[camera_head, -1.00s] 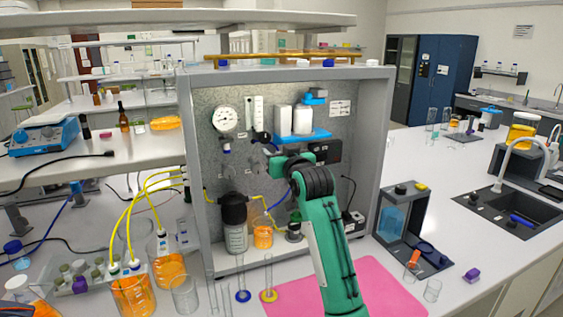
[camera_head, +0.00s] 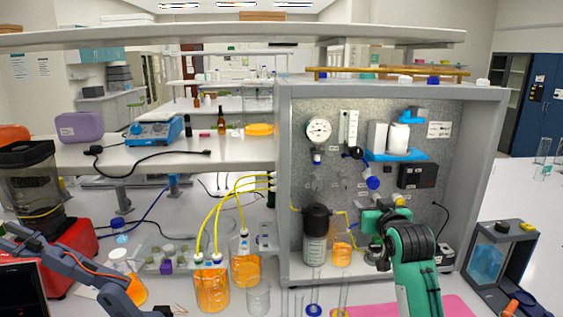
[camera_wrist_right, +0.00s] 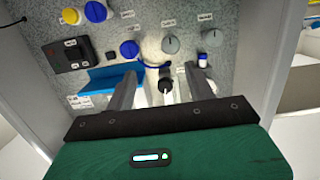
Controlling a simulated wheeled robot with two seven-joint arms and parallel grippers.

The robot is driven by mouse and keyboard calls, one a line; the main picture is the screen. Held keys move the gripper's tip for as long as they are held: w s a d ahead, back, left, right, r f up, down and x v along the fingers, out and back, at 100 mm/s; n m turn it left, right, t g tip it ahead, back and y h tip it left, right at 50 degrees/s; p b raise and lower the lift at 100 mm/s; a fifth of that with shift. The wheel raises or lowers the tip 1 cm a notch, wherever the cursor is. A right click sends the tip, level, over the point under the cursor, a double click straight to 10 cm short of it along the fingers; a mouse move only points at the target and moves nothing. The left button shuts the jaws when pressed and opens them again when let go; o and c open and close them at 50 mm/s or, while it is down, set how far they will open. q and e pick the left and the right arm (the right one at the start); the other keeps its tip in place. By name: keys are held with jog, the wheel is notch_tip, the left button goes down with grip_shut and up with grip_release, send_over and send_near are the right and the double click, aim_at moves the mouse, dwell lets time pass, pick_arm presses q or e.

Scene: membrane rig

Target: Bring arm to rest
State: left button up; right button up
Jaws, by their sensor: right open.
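My right arm is green and reaches up from the bottom of the head view into the open front of the grey rig cabinet (camera_head: 283,200). Its gripper (camera_head: 372,218) is in front of the back panel, low and right of the middle, beside the orange-filled beaker (camera_head: 342,254). In the right wrist view the gripper (camera_wrist_right: 162,90) has its two dark fingers well apart with nothing held. A black knob (camera_wrist_right: 166,86) on the panel shows behind the gap. My left gripper cannot be made out.
A black-capped bottle (camera_head: 315,240) stands left of the right gripper. Orange beakers (camera_head: 211,290) with yellow tubes and glass cylinders stand in front. A pink mat (camera_head: 460,306) lies under the arm. A dark jointed arm (camera_head: 85,275) shows at lower left.

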jog(key=s+a+f+g, duration=0.1)
jog(key=s+f+g, duration=0.2)
jog(key=s+f, duration=0.75)
jog(key=s+a+f+g, duration=0.1)
jog(key=s+f+g, duration=0.2)
jog(key=s+f, duration=0.8)
jog(key=s+f+n+g, duration=0.1)
jog(key=s+f+g, duration=0.45)
jog(key=s, duration=0.75)
jog(key=s+f+n+g, duration=0.1)
jog(key=s+f+g, duration=0.1)
jog(key=s+f, duration=0.8)
notch_tip(320, 180, down, 29)
jog(key=s, duration=0.2)
jog(key=s+d+f+g, duration=0.2)
jog(key=s+f, duration=1.7)
jog(key=shift+s+d+f+h, duration=0.15)
jog(key=shift+d+f+h, duration=0.05)
jog(key=shift+d+h, duration=0.15)
